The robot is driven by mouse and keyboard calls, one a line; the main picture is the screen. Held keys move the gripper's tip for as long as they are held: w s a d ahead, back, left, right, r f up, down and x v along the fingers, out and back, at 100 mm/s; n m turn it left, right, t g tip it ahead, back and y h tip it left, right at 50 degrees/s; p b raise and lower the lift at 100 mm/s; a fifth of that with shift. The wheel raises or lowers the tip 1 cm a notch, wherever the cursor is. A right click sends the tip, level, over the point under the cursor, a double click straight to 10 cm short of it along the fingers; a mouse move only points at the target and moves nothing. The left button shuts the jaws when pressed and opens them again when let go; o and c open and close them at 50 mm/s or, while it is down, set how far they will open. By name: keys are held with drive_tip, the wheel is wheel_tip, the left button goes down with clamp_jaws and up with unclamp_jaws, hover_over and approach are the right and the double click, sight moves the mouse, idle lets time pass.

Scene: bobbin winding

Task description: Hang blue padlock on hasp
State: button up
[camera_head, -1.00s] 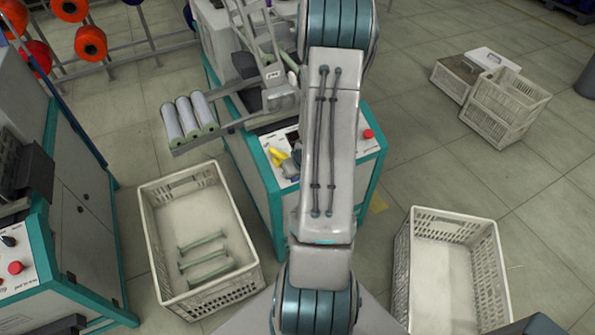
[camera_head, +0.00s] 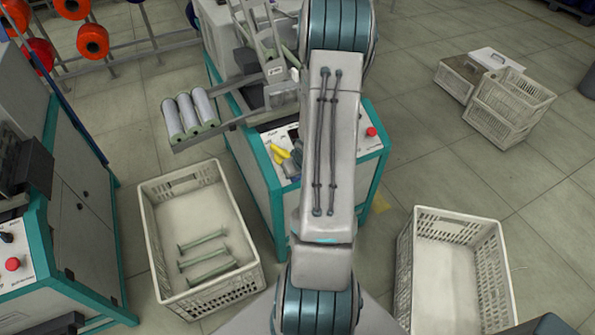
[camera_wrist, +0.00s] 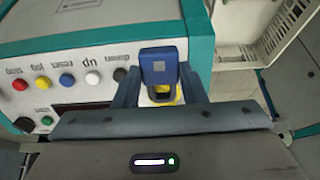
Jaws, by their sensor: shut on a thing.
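The blue padlock (camera_wrist: 159,68) is between the two fingers of my gripper (camera_wrist: 160,88) in the wrist view, and the gripper is shut on it. Its blue body faces the camera, with a small grey square on it. A yellow part (camera_wrist: 163,94) shows just below the body, between the fingers; I cannot tell whether the padlock touches it. No hasp can be clearly made out. In the head view my arm hides the padlock and gripper. A yellow item (camera_head: 280,153) shows on the machine's panel, left of my arm.
The machine panel (camera_wrist: 60,65) carries several coloured buttons. A red button (camera_head: 372,132) is at the machine's right corner. A crate with green-grey bobbins (camera_head: 205,255) stands at left, an empty crate (camera_head: 450,260) at right. Open floor lies beyond the right crate.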

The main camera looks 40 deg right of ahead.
drive_tip(key=shift+w+d+f+b, duration=0.1)
drive_tip(key=shift+w+f+b, duration=0.2)
drive_tip(key=shift+f, duration=0.2)
drive_tip(key=shift+f, duration=0.2)
drive_tip(key=shift+b+x, duration=0.65)
drive_tip(key=shift+x, duration=0.1)
drive_tip(key=shift+s+f, duration=0.3)
drive_tip(key=shift+s, duration=0.15)
idle(0.9)
drive_tip(key=o, duration=1.2)
drive_tip(key=shift+o, duration=0.2)
drive_tip(key=shift+r, duration=0.15)
